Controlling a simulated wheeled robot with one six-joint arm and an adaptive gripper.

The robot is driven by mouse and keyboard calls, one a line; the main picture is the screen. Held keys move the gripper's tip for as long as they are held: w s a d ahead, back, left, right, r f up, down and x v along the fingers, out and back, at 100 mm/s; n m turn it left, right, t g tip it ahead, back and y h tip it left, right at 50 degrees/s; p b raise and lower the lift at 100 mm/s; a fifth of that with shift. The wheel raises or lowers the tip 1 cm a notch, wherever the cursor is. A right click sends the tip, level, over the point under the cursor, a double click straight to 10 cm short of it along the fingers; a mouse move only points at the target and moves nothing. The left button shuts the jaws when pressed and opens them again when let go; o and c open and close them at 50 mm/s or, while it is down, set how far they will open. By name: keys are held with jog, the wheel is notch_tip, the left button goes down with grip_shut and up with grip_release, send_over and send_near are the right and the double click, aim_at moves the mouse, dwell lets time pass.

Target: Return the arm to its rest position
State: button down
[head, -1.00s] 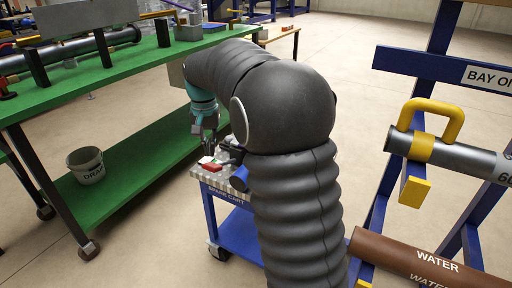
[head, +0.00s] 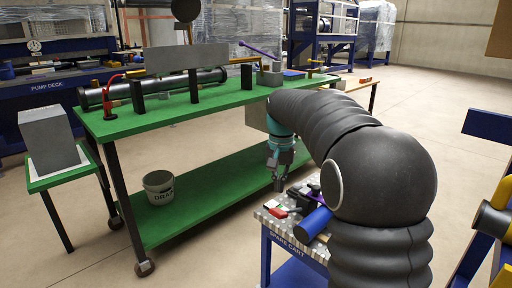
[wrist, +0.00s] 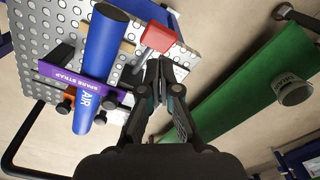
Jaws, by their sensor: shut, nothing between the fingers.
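My arm, in a dark ribbed sleeve, arches across the right of the head view.
The cart holds a blue pipe (wrist: 103,50) and a purple spare strap (wrist: 80,80). A green bench (head: 190,110) with a pipe and stands is on the left. A grey bucket (head: 159,187) sits on its lower shelf. A yellow-clamped pipe stand (head: 492,222) is at right.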

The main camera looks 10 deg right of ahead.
notch_tip(320, 180, down, 3)
jog(key=shift+r+n, duration=0.1)
jog(key=shift+n, duration=0.5)
jog(key=s, duration=0.1)
jog(key=s+f, duration=0.1)
jog(key=s+n, duration=0.1)
jog(key=shift+s+f+t, duration=0.1)
jog(key=shift+f+t, duration=0.15)
jog(key=shift+t, duration=0.05)
jog(key=s+r+n+t, duration=0.1)
jog(key=s+t, duration=0.4)
jog(key=s, duration=2.2)
jog(key=shift+s+r+n, duration=0.25)
jog(key=shift+r+n, duration=0.15)
jog(key=shift+n, duration=0.3)
